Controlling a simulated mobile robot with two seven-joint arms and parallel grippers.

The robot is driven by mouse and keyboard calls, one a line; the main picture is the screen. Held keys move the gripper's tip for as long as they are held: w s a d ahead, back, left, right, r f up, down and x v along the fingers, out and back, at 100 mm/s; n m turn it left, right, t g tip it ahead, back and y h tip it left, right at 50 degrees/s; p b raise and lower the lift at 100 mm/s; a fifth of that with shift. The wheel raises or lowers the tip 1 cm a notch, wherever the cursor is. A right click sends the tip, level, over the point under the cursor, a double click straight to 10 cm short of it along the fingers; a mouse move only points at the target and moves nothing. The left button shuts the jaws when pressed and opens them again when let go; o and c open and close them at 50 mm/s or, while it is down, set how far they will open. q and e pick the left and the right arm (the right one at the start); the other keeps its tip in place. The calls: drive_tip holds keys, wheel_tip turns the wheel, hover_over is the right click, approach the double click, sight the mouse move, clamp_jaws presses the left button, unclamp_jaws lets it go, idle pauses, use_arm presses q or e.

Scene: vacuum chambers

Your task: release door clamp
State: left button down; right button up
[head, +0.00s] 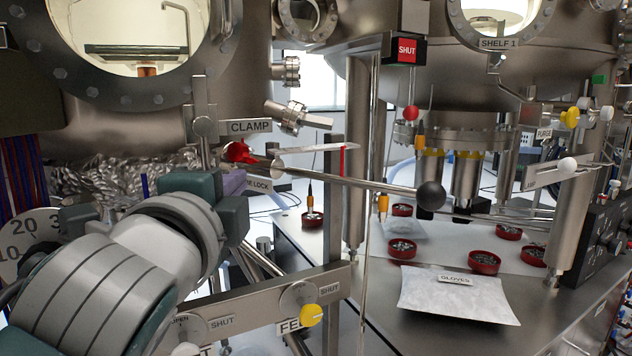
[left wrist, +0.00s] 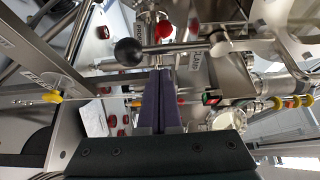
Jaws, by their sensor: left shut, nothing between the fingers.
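The sign CLAMP (head: 250,127) is on the left chamber, above a red knob (head: 238,152). A metal lever (head: 350,183) runs from near that knob to the right and ends in a black ball (head: 430,195). The black ball (left wrist: 127,51) also shows in the left wrist view, left of the fingertips. My left gripper (head: 236,182) is below the red knob, partly hidden behind my own wrist. In the left wrist view its purple fingers (left wrist: 160,74) are shut and empty, close to the lever bar; contact cannot be told. My right gripper is not in view.
A steel post (head: 333,200) stands right of my left gripper. A rail with FEED and SHUT knobs (head: 299,298) crosses below. The bench on the right holds red dishes (head: 402,248) and a GLOVES packet (head: 459,295). A red SHUT sign (head: 407,50) hangs above.

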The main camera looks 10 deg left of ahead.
use_arm(q)
drive_tip(key=shift+s+a, duration=0.4)
drive_tip(key=shift+a, duration=0.4)
drive_tip(key=s+a+r+m+g+y+p, duration=0.4)
drive_tip(key=m+p, duration=0.6)
drive_tip(key=p, duration=1.8)
drive_tip(key=shift+a+r+g+p, duration=0.45)
drive_tip(key=shift+a+g, duration=0.5)
drive_tip(key=shift+g, duration=0.55)
